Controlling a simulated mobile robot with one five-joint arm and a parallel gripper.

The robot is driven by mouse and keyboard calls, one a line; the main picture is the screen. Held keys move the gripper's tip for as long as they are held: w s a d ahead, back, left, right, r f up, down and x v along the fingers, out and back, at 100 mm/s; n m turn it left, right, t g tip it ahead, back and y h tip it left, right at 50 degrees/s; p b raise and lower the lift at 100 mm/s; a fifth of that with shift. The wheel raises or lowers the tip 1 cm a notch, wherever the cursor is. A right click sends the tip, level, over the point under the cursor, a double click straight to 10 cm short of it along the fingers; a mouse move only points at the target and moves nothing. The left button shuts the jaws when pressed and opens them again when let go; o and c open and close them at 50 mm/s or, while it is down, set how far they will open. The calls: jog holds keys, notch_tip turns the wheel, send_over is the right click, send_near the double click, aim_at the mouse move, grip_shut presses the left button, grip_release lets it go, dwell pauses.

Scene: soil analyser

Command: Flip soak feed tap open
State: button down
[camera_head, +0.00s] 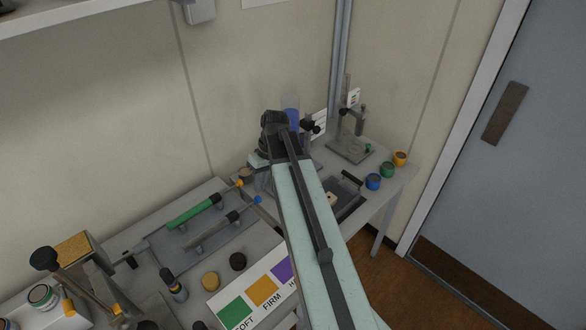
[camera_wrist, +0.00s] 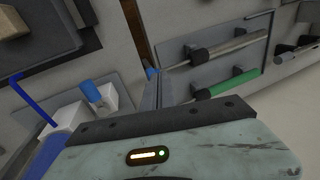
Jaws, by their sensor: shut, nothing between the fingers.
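A white block with a blue cylindrical knob (camera_wrist: 90,92) is at the left in the wrist view. I cannot tell for sure which of these is the soak feed tap. My gripper (camera_wrist: 152,82) is shut and empty, to the right of the blue knob and apart from it. In the head view a clear vessel with blue contents (camera_head: 291,117) stands behind my wrist. My arm hides my fingertips and much of the bench around it there.
A green-handled probe (camera_head: 195,212) and a grey one (camera_head: 218,229) lie on a grey rack at left. A card (camera_head: 238,309) marked SOFT and FIRM lies in front. Blue (camera_head: 373,182), green (camera_head: 387,170) and orange (camera_head: 400,158) pots stand at the bench's right end, near a stand (camera_head: 350,150).

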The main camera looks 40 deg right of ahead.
jog(key=s+d+r+t+y+p, duration=0.1)
jog(key=d+r, duration=0.2)
jog(key=d, duration=0.8)
jog(key=s+d+r+n+t+y+p, duration=0.1)
jog(key=d+r+t, duration=0.1)
jog(key=d, duration=1)
jog(key=shift+s+r+n+y, duration=0.3)
jog(key=shift+s+r, duration=0.05)
jog(key=shift+r, duration=0.45)
jog(key=shift+a+f, duration=0.1)
jog(key=w+a+f+b, duration=0.2)
jog(key=a+f+b, duration=0.6)
jog(key=f, duration=0.1)
jog(key=shift+w+a+b, duration=0.15)
jog(key=shift+a+b, duration=0.2)
